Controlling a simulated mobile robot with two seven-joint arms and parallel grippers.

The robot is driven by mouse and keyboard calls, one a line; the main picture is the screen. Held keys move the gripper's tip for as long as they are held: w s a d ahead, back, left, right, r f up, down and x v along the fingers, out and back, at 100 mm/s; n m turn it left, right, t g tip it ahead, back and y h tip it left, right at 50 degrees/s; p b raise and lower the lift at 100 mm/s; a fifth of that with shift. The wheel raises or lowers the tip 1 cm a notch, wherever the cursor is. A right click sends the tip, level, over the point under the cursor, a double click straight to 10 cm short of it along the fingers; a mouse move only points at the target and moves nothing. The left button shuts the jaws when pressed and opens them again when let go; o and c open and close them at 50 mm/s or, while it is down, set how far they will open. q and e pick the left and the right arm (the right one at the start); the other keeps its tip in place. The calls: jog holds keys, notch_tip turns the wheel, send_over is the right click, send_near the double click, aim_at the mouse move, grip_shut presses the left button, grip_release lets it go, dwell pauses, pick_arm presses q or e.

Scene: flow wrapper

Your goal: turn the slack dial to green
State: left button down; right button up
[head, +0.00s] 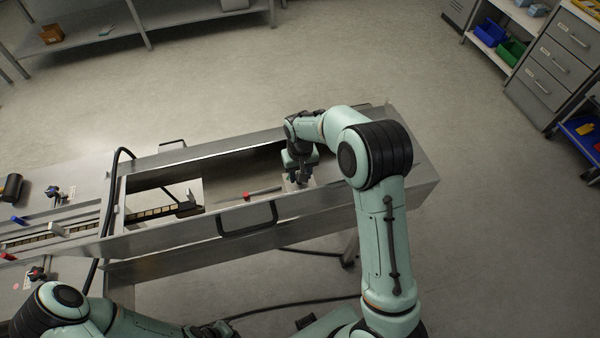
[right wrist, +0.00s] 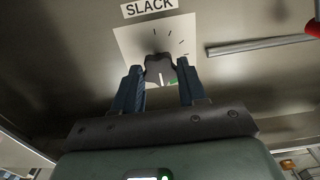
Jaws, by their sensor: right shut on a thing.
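The slack dial (right wrist: 160,68) is a dark knob on a white plate (right wrist: 130,40) with black tick marks, under a SLACK label (right wrist: 149,8). A white pointer line shows on the knob's lower side in the right wrist view. A green mark (right wrist: 173,83) lies just right of that line, partly hidden by the knob and finger. My right gripper (right wrist: 159,72) is shut on the knob, one finger on each side. In the head view my right gripper (head: 299,180) reaches into the machine's long trough, hiding the dial. My left gripper (head: 214,328) is only partly seen at the bottom edge.
A red-ended rod (head: 262,193) lies left of my right gripper inside the metal trough (head: 165,243). A black handle (head: 247,219) sticks out of its near wall. Cables cross the floor in front. Drawers (head: 553,65) and shelves stand apart at the back right.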

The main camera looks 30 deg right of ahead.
jog(key=n, duration=0.3)
jog(key=shift+n, duration=0.3)
pick_arm(q)
jog(key=shift+f, duration=0.1)
pick_arm(e)
jog(key=shift+n, duration=1.5)
jog(key=o, duration=1.1)
jog(key=shift+c, duration=0.2)
jog(key=shift+r, duration=0.15)
pick_arm(q)
jog(key=shift+w+r+p, duration=0.4)
jog(key=shift+w+r, duration=0.05)
jog(key=shift+r, duration=0.15)
pick_arm(e)
notch_tip(320, 180, up, 13)
